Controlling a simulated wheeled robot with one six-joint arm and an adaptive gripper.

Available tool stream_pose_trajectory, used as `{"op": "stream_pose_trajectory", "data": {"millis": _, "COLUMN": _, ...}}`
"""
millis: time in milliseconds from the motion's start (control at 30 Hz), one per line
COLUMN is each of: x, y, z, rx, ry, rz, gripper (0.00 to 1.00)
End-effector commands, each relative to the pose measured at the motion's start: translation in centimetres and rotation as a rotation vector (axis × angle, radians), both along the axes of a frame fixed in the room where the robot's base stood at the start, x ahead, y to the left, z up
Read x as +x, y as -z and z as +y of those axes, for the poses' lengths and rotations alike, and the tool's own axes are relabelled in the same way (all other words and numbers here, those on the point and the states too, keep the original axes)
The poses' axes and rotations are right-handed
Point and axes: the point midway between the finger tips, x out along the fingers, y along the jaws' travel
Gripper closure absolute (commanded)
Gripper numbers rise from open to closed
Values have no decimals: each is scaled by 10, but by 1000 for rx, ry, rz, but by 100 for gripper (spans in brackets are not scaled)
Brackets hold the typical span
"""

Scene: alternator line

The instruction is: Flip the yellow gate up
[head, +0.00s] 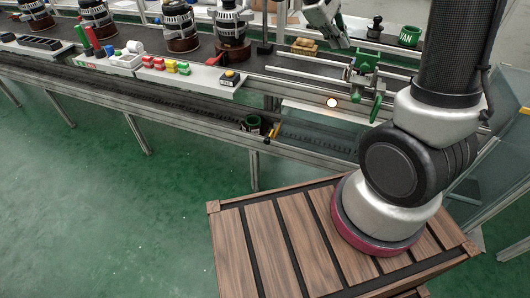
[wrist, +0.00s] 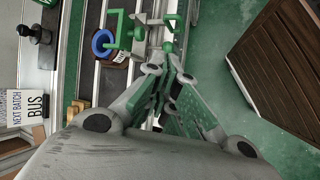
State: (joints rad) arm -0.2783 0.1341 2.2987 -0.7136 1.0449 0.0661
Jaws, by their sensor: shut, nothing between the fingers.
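A small yellow piece (head: 273,131), which looks like the gate, stands on the lower rail track beside a dark green cup (head: 252,124) in the head view. It is small there, and I cannot tell its exact tilt. I do not make it out in the wrist view. My gripper (head: 341,40) is at the top of the head view, well above and to the right of the yellow piece, and apart from it. In the wrist view my gripper (wrist: 170,48) has its green-padded fingers brought together, with nothing between them.
A green clamp fixture (head: 366,62) with a handle stands on the rails below my gripper; a blue ring (wrist: 102,42) shows near it in the wrist view. Alternators (head: 233,25), coloured blocks (head: 168,66) and a button box (head: 229,79) line the bench. A sign (wrist: 28,107) reads "NEXT BATCH BUS".

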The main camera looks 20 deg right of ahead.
Motion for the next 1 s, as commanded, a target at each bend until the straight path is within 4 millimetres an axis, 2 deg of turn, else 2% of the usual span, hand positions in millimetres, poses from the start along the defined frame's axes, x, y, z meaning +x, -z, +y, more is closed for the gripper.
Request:
{"op": "stream_pose_trajectory", "data": {"millis": 33, "x": 20, "y": 21, "z": 11, "rx": -62, "ry": -71, "rz": 57, "gripper": 100}}
{"op": "stream_pose_trajectory", "data": {"millis": 100, "x": 49, "y": 49, "z": 26, "rx": -150, "ry": -179, "rz": 119, "gripper": 100}}
{"op": "stream_pose_trajectory", "data": {"millis": 200, "x": 84, "y": 96, "z": 53, "rx": -269, "ry": -340, "rz": 204, "gripper": 100}}
{"op": "stream_pose_trajectory", "data": {"millis": 267, "x": 101, "y": 129, "z": 72, "rx": -336, "ry": -442, "rz": 251, "gripper": 100}}
{"op": "stream_pose_trajectory", "data": {"millis": 333, "x": 117, "y": 171, "z": 95, "rx": -411, "ry": -565, "rz": 305, "gripper": 100}}
{"op": "stream_pose_trajectory", "data": {"millis": 433, "x": 129, "y": 238, "z": 129, "rx": -511, "ry": -747, "rz": 378, "gripper": 100}}
{"op": "stream_pose_trajectory", "data": {"millis": 567, "x": 125, "y": 333, "z": 172, "rx": -621, "ry": -991, "rz": 462, "gripper": 100}}
{"op": "stream_pose_trajectory", "data": {"millis": 600, "x": 119, "y": 362, "z": 183, "rx": -649, "ry": -1063, "rz": 486, "gripper": 100}}
{"op": "stream_pose_trajectory", "data": {"millis": 733, "x": 93, "y": 444, "z": 208, "rx": -718, "ry": -1269, "rz": 548, "gripper": 100}}
{"op": "stream_pose_trajectory", "data": {"millis": 800, "x": 78, "y": 478, "z": 216, "rx": -741, "ry": -1355, "rz": 571, "gripper": 100}}
{"op": "stream_pose_trajectory", "data": {"millis": 900, "x": 61, "y": 511, "z": 223, "rx": -759, "ry": -1441, "rz": 595, "gripper": 100}}
{"op": "stream_pose_trajectory", "data": {"millis": 1000, "x": 52, "y": 527, "z": 225, "rx": -769, "ry": -1485, "rz": 605, "gripper": 100}}
